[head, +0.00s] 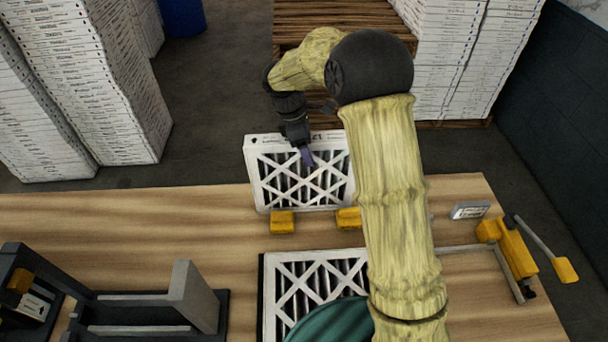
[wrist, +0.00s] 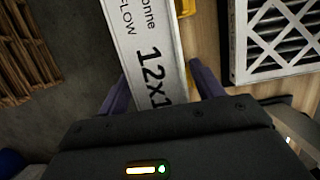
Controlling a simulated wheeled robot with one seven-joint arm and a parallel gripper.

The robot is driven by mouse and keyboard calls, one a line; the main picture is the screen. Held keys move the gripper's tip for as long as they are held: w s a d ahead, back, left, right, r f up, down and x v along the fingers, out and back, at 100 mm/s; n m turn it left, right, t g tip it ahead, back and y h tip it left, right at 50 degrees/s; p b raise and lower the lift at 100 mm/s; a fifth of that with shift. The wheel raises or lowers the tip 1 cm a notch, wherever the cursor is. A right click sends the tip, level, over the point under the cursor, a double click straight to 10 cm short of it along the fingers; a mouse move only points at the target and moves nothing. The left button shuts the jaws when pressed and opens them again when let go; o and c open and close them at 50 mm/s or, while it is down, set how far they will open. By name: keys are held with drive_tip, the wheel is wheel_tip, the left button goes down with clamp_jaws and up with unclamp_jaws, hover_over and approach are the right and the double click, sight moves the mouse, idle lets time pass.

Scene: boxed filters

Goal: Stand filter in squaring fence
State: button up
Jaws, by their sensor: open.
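A white-framed filter (head: 262,170) stands on edge at the table's far side, its lattice face toward me, behind two yellow blocks (head: 282,222). My gripper (head: 307,156) is at its top edge. In the wrist view the purple fingers of my gripper (wrist: 162,85) are open on either side of the filter's printed edge (wrist: 135,40), with a gap showing at the right finger. A second filter (head: 290,262) lies flat nearer me, partly hidden by my arm; it also shows in the wrist view (wrist: 270,72). I cannot tell for sure which fixture is the squaring fence.
A black fixture with a grey upright plate (head: 188,292) stands on the table's left. A yellow clamp with a lever (head: 515,250) and a small label stand (head: 470,210) are on the right. Stacked white boxes (head: 90,80) and a pallet (head: 325,15) stand beyond the table.

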clamp_jaws()
wheel_tip(320, 180, up, 10)
drive_tip(key=shift+b, duration=1.05)
